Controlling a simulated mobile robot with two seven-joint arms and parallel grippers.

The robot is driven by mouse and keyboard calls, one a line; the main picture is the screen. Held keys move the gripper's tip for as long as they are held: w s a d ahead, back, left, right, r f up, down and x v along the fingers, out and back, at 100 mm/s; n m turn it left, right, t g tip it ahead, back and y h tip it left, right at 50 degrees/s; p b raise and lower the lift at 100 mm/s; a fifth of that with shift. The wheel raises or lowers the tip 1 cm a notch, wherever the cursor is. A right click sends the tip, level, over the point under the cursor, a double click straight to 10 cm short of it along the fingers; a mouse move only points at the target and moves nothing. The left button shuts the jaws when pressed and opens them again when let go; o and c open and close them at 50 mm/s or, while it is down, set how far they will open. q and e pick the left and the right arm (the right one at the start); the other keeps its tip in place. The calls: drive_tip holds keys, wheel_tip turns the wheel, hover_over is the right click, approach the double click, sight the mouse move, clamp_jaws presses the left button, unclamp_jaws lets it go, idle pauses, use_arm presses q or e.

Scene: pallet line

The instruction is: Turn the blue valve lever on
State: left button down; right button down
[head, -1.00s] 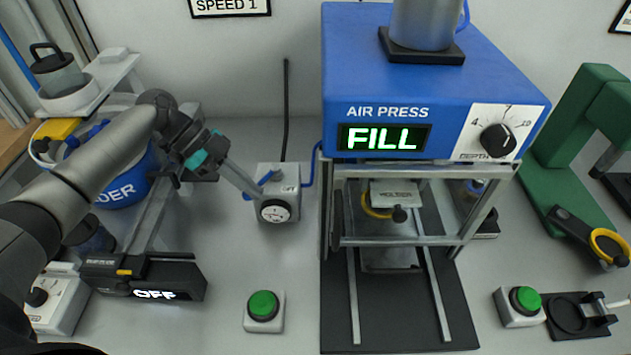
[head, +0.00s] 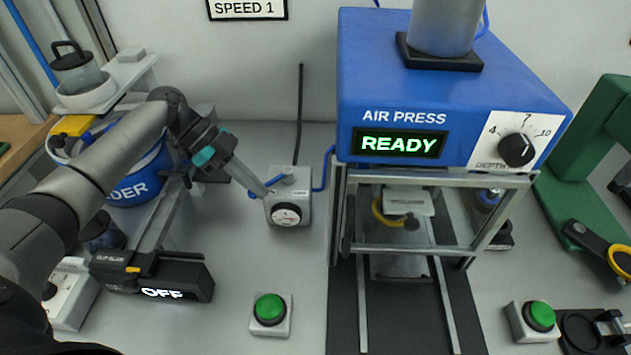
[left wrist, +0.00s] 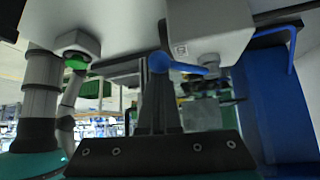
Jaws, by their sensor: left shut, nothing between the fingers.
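The blue valve lever (head: 273,183) sits on top of a small grey box with a round dial gauge (head: 286,215) on its front. The lever slants down to the left of the box. My left gripper (head: 264,191) is shut and empty, its tip at the lever in the head view; whether it touches is hard to tell. In the left wrist view the shut fingers (left wrist: 158,85) partly cover the blue lever (left wrist: 190,70). My right gripper is not in view.
The blue air press (head: 450,90) stands right of the valve box; its display (head: 400,144) reads READY. A green button (head: 270,309) stands in front. A black unit (head: 160,278) reading OFF and a blue bucket (head: 135,188) are at left. Counter between is clear.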

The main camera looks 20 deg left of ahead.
use_arm(q)
drive_tip(key=shift+a, duration=0.15)
drive_tip(key=v, duration=1.5)
drive_tip(key=shift+r, duration=0.15)
